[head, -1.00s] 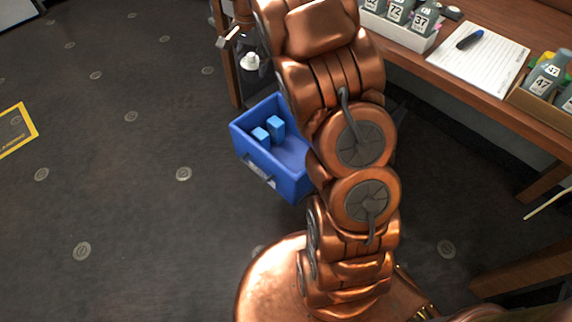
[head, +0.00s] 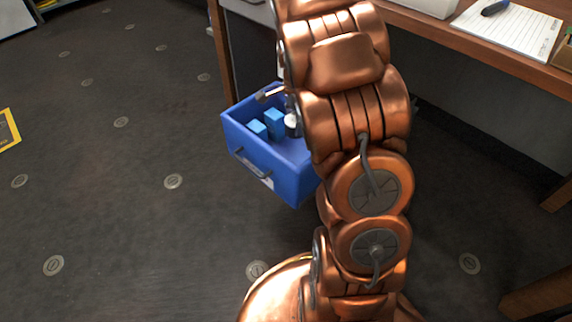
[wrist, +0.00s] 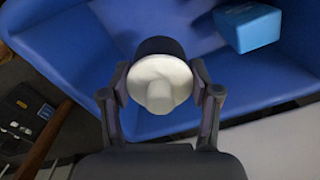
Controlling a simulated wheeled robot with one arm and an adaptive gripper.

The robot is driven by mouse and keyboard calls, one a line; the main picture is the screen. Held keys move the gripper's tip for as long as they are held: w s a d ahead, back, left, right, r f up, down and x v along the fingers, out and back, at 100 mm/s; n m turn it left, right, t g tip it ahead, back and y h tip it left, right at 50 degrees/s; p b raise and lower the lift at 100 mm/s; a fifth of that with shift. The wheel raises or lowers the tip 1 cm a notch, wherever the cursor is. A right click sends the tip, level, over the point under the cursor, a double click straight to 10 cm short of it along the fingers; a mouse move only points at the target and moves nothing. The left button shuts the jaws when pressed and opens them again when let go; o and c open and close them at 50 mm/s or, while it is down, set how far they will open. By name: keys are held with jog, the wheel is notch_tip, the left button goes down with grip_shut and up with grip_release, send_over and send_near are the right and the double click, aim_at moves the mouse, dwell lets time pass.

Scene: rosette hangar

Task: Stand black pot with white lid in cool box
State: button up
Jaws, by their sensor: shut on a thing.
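The black pot with white lid (wrist: 160,84) is between the fingers of my gripper (wrist: 161,92) in the wrist view, with the gripper shut on it. Its white lid faces the camera and its dark body shows behind. In the head view the pot (head: 292,121) shows small inside the outline of the cool box, partly hidden by my arm. The blue cool box (head: 262,166) stands open on the floor; its blue inside also fills much of the wrist view (wrist: 60,50). I cannot tell whether the pot touches the box floor.
Light-blue blocks (head: 274,123) lie in the left part of the box; one also shows at upper right in the wrist view (wrist: 250,30). A wooden table (head: 450,35) with a paper sheet (head: 510,28) and pen stands behind. The floor to the left is open.

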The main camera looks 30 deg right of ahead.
jog(key=shift+m, duration=0.6)
jog(key=f, duration=0.1)
jog(key=s+f+b, duration=0.1)
jog(key=s+d+f+b, duration=0.1)
jog(key=f, duration=0.1)
jog(key=b, duration=0.3)
send_near(300, 156)
jog(key=s+f, duration=0.1)
jog(key=s+a+f, duration=0.1)
jog(key=f, duration=0.1)
jog(key=s+a+f, duration=0.1)
jog(key=f, duration=0.1)
jog(key=shift+a+f, duration=0.1)
jog(key=shift+a, duration=0.15)
jog(key=shift+f, duration=0.15)
jog(key=o, duration=1)
jog(key=shift+c, duration=0.2)
